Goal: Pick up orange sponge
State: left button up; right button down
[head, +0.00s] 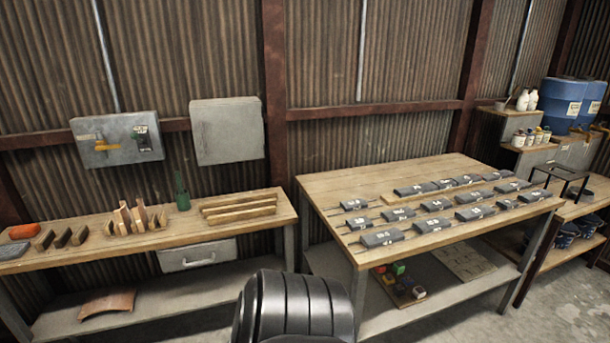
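An orange block with rounded edges, which looks like the orange sponge (27,231), lies flat at the far left end of the left wooden workbench (160,239). It is behind a grey block (14,251) near the bench's front left edge. Nothing holds the sponge. Neither of my grippers shows in the head view, so their state is hidden.
Beside the sponge stand several dark-sided wooden blocks (62,238), then a holder with upright wooden pieces (133,217). A green bottle (182,190) and long wooden strips (240,212) are farther right. A second table (340,190) holds rows of grey numbered pieces.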

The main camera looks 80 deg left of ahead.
aim_at(29, 231)
jog(key=u, duration=3.8)
jog(key=i, duration=0.65)
jog(key=z, duration=0.45)
jog(key=i, duration=1.1)
jog(key=u, duration=0.6)
